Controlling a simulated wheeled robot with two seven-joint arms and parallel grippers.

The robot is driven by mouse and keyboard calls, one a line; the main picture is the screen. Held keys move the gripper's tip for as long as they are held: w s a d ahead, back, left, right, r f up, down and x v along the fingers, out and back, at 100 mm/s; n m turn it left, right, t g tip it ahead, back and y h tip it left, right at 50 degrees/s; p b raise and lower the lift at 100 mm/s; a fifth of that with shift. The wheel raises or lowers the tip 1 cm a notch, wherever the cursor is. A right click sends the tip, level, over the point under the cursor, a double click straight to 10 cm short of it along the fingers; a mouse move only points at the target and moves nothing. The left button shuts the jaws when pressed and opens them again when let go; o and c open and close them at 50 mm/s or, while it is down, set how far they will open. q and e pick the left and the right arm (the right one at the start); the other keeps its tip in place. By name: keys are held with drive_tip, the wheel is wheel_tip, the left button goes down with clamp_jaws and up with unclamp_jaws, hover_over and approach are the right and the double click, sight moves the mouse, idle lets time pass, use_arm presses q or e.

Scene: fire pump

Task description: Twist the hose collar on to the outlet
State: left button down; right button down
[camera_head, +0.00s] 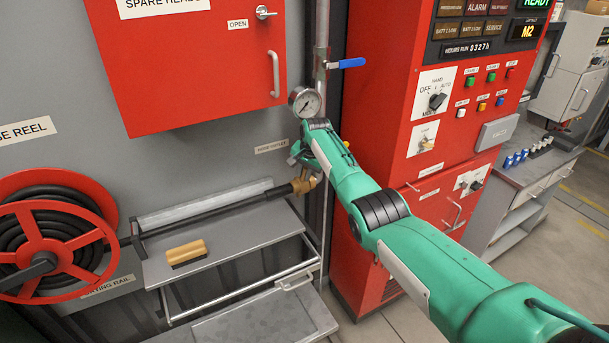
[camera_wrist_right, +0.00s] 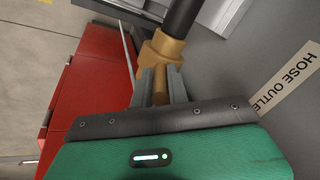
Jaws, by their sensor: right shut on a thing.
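The black hose (camera_head: 215,212) runs from the reel to a brass collar (camera_head: 301,186) at its right end. The brass collar also shows in the right wrist view (camera_wrist_right: 163,48), at the end of the hose (camera_wrist_right: 184,16). My right gripper (camera_head: 303,165) is at the brass fitting. In the wrist view its fingers (camera_wrist_right: 160,86) are shut on a short brass piece joined to the collar. The outlet is mostly hidden by the gripper and collar, so I cannot tell how they are seated. My left gripper is not in view.
A red hose reel (camera_head: 55,235) is at the left. A wood-handled brush (camera_head: 186,252) lies on the grey shelf (camera_head: 225,250) below the hose. A pressure gauge (camera_head: 305,102) and blue-handled valve (camera_head: 346,64) sit above. A red control cabinet (camera_head: 385,130) stands at the right.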

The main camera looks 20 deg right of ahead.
drive_tip(key=shift+w, duration=0.1)
idle(0.5)
drive_tip(key=c, duration=1.4)
unclamp_jaws()
drive_tip(key=shift+w, duration=0.1)
drive_tip(key=shift+o, duration=0.2)
drive_tip(key=shift+r, duration=0.1)
drive_tip(key=b+v, duration=0.1)
drive_tip(key=v, duration=0.6)
drive_tip(key=shift+r, duration=0.2)
drive_tip(key=shift+f, duration=0.1)
